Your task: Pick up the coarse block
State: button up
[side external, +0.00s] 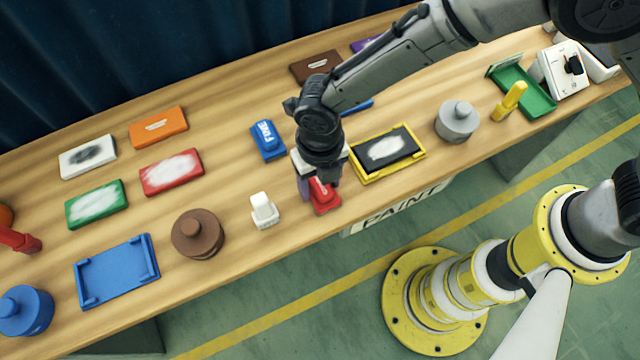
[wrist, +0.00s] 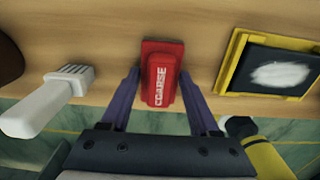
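The coarse block (wrist: 162,78) is red with white "COARSE" lettering and lies on the wooden table. In the side view the red block (side external: 325,200) sits near the table's front edge, partly hidden by my gripper (side external: 318,180). In the wrist view my gripper (wrist: 158,76) is open, with its two purple fingers on either side of the block's near part. Small gaps seem to show between fingers and block; contact or height above the table is hard to tell.
A yellow-framed tray with a black panel (side external: 387,150) is to the right. A blue "FINE" block (side external: 267,140) is behind. A brown round container (side external: 198,234) stands further left.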

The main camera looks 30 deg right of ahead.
jog(key=c, duration=0.8)
jog(key=shift+r, duration=0.1)
jog(key=shift+r, duration=0.6)
jog(key=s+d+r, duration=0.3)
jog(key=r, duration=0.1)
jog(key=s+d+r, duration=0.3)
jog(key=d, duration=0.1)
jog(key=s+d+r, duration=0.3)
jog(key=r, duration=0.1)
jog(key=shift+d+r, duration=0.3)
jog(key=shift+d, duration=0.1)
jog(key=o, duration=0.8)
grip_shut()
